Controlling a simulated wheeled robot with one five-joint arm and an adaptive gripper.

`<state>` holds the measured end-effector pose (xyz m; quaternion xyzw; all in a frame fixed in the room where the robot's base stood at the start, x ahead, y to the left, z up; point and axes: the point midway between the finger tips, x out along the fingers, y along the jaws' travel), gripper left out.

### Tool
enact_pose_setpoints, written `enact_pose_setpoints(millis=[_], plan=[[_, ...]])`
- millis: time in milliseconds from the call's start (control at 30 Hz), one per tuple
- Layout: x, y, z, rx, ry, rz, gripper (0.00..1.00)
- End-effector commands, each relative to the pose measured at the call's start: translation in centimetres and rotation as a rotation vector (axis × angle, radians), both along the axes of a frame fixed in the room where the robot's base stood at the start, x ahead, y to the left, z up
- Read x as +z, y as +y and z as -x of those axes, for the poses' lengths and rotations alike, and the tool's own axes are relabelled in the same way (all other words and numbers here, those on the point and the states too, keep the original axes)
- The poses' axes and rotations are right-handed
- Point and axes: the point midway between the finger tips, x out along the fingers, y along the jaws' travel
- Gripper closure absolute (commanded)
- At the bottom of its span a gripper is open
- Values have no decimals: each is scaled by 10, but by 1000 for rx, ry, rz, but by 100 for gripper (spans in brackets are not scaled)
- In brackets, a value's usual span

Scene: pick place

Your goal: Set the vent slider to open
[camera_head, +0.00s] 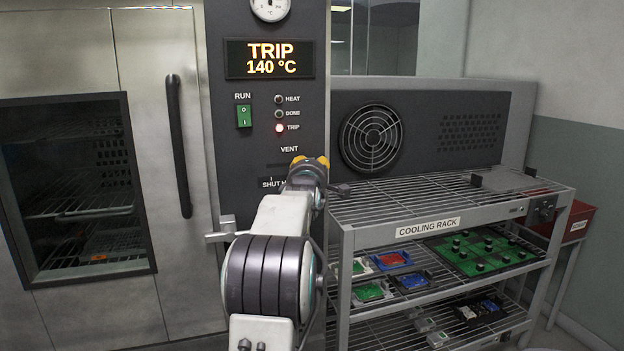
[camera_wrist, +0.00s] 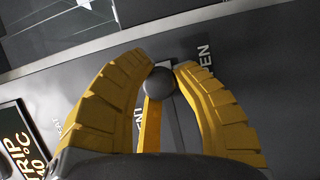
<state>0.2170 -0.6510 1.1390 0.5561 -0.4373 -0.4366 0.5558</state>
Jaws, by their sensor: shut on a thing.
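The vent slider's round dark knob (camera_wrist: 160,83) sits between the yellow fingertips of my gripper (camera_wrist: 163,72) in the wrist view. The fingers are shut on the knob, one on each side. A partly covered OPEN label (camera_wrist: 203,58) shows just beside the right fingertip, close to the knob. Part of the VENT label (camera_wrist: 139,125) shows between the fingers. In the head view my gripper (camera_head: 309,161) is at the control panel below the VENT label (camera_head: 289,149). It hides the knob there. A partly hidden SHUT label (camera_head: 271,184) shows to its left.
The display (camera_head: 270,59) reads TRIP 140 °C, and the red TRIP lamp (camera_head: 279,128) is lit. The oven door handle (camera_head: 179,146) stands out left of the panel. The cooling rack (camera_head: 428,228), holding several boards, stands close on the right.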

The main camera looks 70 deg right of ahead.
Motion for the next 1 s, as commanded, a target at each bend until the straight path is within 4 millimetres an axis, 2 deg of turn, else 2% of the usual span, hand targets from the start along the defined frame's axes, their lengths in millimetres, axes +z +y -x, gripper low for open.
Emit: enact_pose_setpoints(millis=[400,433,700,1000], plan=[[3,0,3,-4,-2,4,100],[3,0,3,-4,-2,4,73],[1,0,2,-2,0,1,49],[0,1,1,-1,0,-1,47]])
